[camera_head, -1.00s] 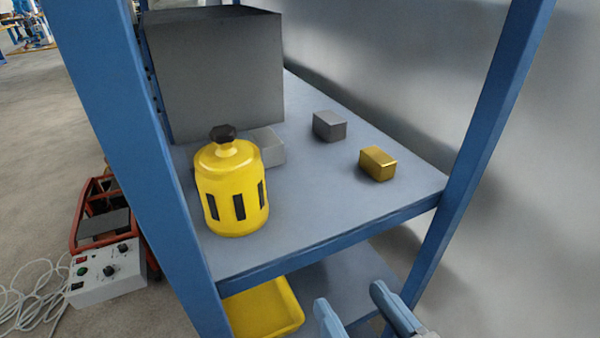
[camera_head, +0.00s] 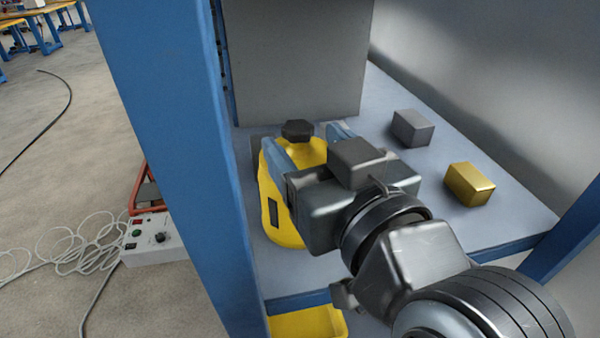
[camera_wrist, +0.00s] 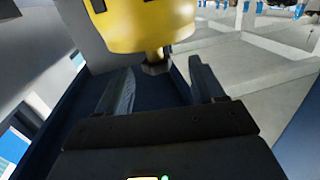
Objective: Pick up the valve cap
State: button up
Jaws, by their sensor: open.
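The valve cap, which I take to be the yellow ribbed-slot body (camera_head: 272,200) with a dark hexagonal knob (camera_head: 297,129), stands upright on the blue-framed shelf. My gripper (camera_head: 310,144) is open at its top, with one finger on each side of the narrow upper part. It hides much of the cap's right side. In the wrist view the yellow body (camera_wrist: 150,28) appears upside down, its knob (camera_wrist: 155,68) between the two fingertips (camera_wrist: 162,70). Whether the fingers touch it cannot be told.
A large grey box (camera_head: 298,60) stands close behind the cap. A small grey block (camera_head: 411,128) and a gold block (camera_head: 469,184) lie to the right. A blue post (camera_head: 160,120) rises at the left. A yellow tray (camera_head: 300,322) is on the level below.

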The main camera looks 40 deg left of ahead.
aim_at(305, 137)
jog(key=x, duration=0.4)
jog(key=shift+w, duration=0.3)
grip_shut()
dwell(0.3)
